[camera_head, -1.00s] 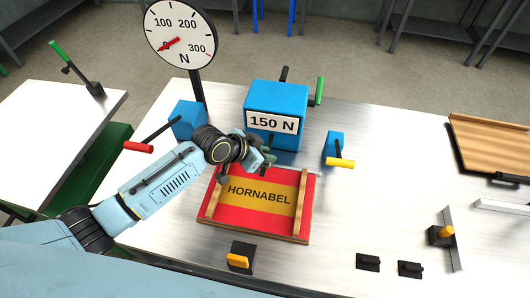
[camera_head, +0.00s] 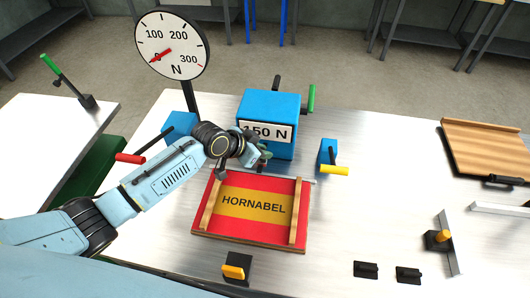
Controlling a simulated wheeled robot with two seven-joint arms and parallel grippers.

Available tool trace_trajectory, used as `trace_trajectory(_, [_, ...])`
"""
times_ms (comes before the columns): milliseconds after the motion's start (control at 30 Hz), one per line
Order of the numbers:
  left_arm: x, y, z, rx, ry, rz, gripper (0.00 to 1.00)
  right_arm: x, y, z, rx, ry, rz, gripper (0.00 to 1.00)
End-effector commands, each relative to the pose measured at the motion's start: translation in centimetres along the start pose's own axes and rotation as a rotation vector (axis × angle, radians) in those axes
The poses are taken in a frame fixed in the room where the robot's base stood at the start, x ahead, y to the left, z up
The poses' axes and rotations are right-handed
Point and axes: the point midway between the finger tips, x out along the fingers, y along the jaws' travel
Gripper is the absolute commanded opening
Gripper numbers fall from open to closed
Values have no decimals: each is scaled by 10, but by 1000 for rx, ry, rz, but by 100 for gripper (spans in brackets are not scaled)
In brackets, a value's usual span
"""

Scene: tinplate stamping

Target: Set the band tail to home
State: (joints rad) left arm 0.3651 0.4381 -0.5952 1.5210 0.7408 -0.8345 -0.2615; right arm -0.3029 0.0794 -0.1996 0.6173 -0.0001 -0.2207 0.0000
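My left gripper (camera_head: 260,160) is at the front of the blue block labelled 150 N (camera_head: 267,128), just above the far edge of the red and yellow HORNABEL board (camera_head: 252,222). My wrist hides part of the label. The fingers are small and dark, and I cannot tell whether they are open or shut. A thin grey strip (camera_head: 303,180) runs along the board's far edge, right of the gripper; it may be the band tail, but I cannot tell whether the gripper touches it. My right gripper is not in view.
The round gauge (camera_head: 172,48) reads near 0. A red-handled lever (camera_head: 130,158) is left of my wrist, and a yellow-handled blue clamp (camera_head: 328,155) is to the right. An orange-handled clamp (camera_head: 236,268) stands in front. The tabletop (camera_head: 385,200) is clear at middle right.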

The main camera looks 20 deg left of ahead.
Motion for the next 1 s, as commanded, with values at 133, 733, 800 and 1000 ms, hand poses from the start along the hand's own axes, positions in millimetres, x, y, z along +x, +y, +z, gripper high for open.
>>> trace_trajectory(133, [0, 0, -1, 0, 0, 0, 38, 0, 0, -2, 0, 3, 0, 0])
trace_trajectory(733, [-32, 0, -1, 4, 0, 0, 41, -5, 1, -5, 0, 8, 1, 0])
trace_trajectory(800, [-47, -1, -1, 4, 0, -2, 41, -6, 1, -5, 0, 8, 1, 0])
trace_trajectory(1000, [-90, -1, 0, 4, -2, -1, 41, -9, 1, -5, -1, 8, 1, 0])
